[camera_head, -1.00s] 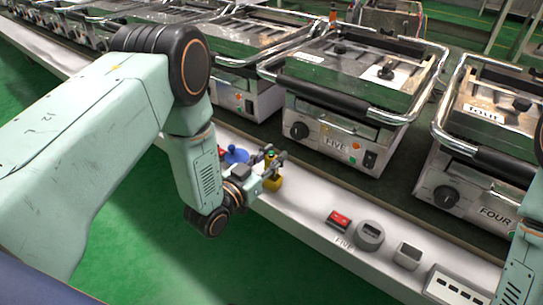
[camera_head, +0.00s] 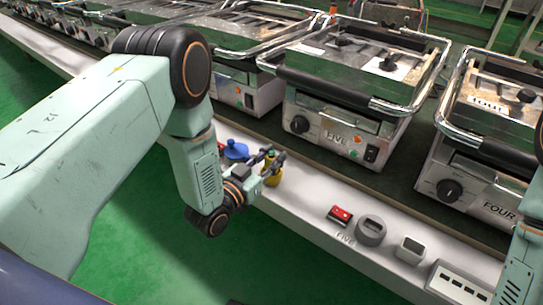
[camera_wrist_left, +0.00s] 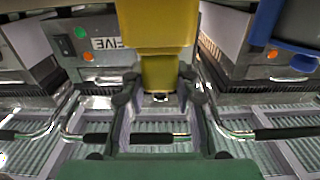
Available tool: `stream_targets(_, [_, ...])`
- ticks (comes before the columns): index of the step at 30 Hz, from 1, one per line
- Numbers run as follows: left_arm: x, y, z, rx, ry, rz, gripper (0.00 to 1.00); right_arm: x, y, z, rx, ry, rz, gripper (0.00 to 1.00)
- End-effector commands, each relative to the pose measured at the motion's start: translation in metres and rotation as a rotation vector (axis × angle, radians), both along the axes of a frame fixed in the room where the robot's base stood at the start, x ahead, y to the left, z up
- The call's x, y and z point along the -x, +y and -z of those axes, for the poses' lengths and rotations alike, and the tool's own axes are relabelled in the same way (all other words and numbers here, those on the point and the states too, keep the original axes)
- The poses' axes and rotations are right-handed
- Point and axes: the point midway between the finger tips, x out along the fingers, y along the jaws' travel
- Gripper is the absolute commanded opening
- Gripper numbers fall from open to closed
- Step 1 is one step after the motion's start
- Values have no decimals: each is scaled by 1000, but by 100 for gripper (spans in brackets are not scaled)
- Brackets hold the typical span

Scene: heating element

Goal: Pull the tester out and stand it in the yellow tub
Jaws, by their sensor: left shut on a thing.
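My left gripper (camera_head: 270,161) is over the near ledge, with its fingers around the upper part of an upright yellow thing (camera_head: 272,178). In the left wrist view, a wide yellow part (camera_wrist_left: 158,22) narrows to a slimmer yellow part (camera_wrist_left: 160,72), which sits between the fingers. I take the gripped slim part to be the tester. I cannot tell whether the wide part is its own body or the yellow tub. My right gripper is out of view; only part of that arm shows at the right edge.
A blue thing (camera_head: 235,150) is just left of the gripper. Along the ledge to the right are a red switch (camera_head: 340,215), a round grey holder (camera_head: 371,232), a square holder (camera_head: 410,249) and a slotted white block (camera_head: 458,285). Contact grills (camera_head: 350,85) stand behind.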

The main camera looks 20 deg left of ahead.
Motion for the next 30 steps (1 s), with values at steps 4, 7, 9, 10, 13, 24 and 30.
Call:
stream_targets(4, [0,0,4,0,0,0,0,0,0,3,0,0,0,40])
stream_targets(7, [0,0,6,0,0,0,0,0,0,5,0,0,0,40])
stream_targets(9, [0,0,8,0,0,0,0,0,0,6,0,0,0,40])
stream_targets(10, [0,0,8,0,0,0,0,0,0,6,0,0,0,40])
stream_targets(13, [0,0,10,0,0,0,0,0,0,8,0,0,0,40])
stream_targets(24, [0,0,12,0,0,0,49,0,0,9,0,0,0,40])
stream_targets(30, [0,0,12,0,0,0,56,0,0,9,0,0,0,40])
